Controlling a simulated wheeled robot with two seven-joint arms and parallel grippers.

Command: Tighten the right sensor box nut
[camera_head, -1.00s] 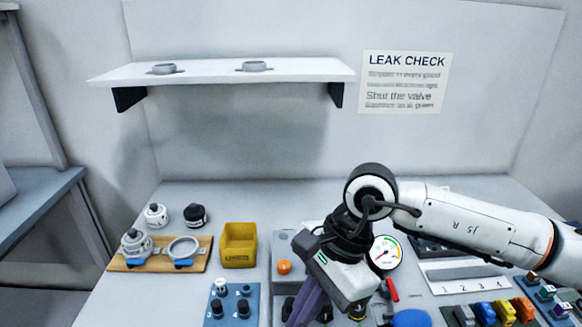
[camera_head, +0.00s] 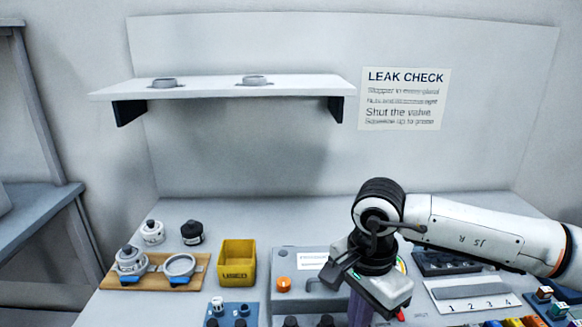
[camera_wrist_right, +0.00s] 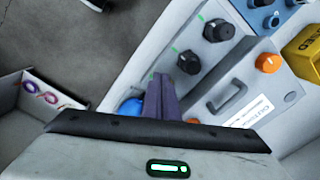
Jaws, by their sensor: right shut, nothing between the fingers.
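The grey sensor box (camera_head: 290,305) stands at the bottom middle of the head view, with an orange knob (camera_head: 283,285) on top. Two dark nuts show at its front, the left one (camera_head: 291,321) and the right one (camera_head: 326,320), both partly cut off by the frame edge. In the right wrist view the right nut (camera_wrist_right: 188,63) and left nut (camera_wrist_right: 218,31) show whole. My right gripper (camera_head: 357,310) is shut and empty, its purple fingers pointing down. In the wrist view its fingertips (camera_wrist_right: 160,78) appear beside the right nut; contact cannot be told. My left gripper is out of view.
A yellow bin (camera_head: 238,280) and a blue plate with fittings (camera_head: 232,318) stand left of the box. Further left is a wooden board (camera_head: 148,284). A numbered strip (camera_head: 475,306) lies on the right. A blue object (camera_wrist_right: 131,107) is near my fingers.

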